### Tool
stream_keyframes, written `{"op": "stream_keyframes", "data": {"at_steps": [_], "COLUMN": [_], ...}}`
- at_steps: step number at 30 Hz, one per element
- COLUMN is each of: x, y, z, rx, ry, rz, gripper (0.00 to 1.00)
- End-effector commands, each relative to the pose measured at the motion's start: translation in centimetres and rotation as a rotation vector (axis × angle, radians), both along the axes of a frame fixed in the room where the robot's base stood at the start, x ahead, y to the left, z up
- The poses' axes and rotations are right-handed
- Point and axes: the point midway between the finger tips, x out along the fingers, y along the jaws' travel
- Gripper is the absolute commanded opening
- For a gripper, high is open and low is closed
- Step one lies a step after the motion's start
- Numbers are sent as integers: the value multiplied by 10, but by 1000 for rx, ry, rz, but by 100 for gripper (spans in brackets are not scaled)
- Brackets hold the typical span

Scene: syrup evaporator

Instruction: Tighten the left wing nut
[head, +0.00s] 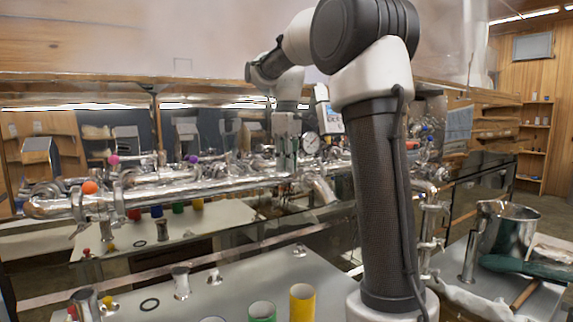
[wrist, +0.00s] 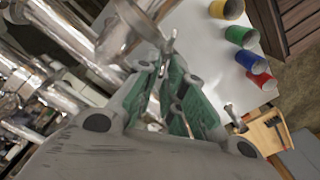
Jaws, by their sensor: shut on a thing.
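My gripper (head: 287,168) points down at the long steel pipe run in the head view, right of the pipe's middle. In the wrist view its green-padded fingers (wrist: 170,72) close together on a small, thin metal piece, the wing nut (wrist: 170,43), next to a shiny pipe (wrist: 125,32). The fingers hide part of the nut, and its turn angle cannot be told. In the head view the nut is too small and covered to make out. Another pipe clamp (head: 118,195) sits farther left on the same pipe.
A pressure gauge (head: 311,143) stands just right of my gripper. Orange (head: 90,187), pink (head: 113,160) and purple (head: 193,158) knobs rise along the pipes. A green cup (head: 262,312) and yellow cup (head: 302,302) stand on the near table. A steel pot (head: 510,232) is at right.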

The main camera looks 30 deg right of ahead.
Motion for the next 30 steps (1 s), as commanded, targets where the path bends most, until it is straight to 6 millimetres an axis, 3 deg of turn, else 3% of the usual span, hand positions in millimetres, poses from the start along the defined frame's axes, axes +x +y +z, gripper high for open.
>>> {"op": "stream_keyframes", "data": {"at_steps": [20,21,24,30], "x": [1,1,1,1], "y": [-1,-1,-1,-1], "z": [0,0,0,0], "rx": [0,0,0,1], "ry": [-1,-1,-1,1], "rz": [-57,-57,-57,-56], "gripper": [0,18,33,33]}}
